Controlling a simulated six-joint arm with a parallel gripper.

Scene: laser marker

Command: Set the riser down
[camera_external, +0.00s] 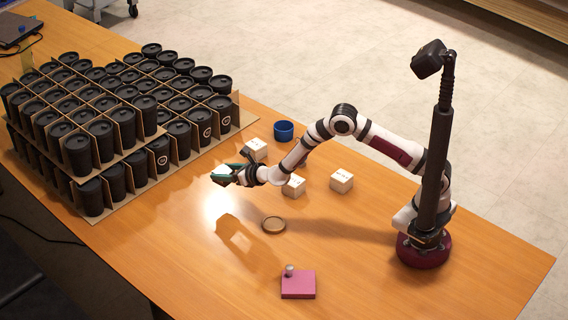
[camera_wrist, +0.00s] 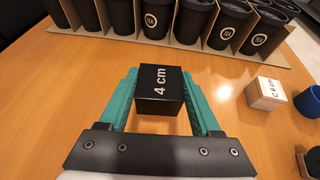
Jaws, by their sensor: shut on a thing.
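The riser, a black block marked "4 cm" (camera_wrist: 160,84), is held between the teal fingers of my gripper (camera_wrist: 158,95) in the wrist view. My gripper (camera_external: 224,175) is shut on it, and the arm reaches out to the left in the external view. The riser is hard to make out in the external view. A shadow on the table, apart from the gripper and lower in the external view, shows that it is held above the surface. Bare wooden table (camera_wrist: 60,100) lies around and beneath it.
Stacked black cups in cardboard dividers (camera_external: 110,120) stand at the left. White blocks (camera_external: 256,148) (camera_external: 293,187) (camera_external: 341,181) and a blue cup (camera_external: 284,130) lie near the arm. A brown round disc (camera_external: 273,225) and a pink block (camera_external: 298,285) are nearer the front. The front-left table is clear.

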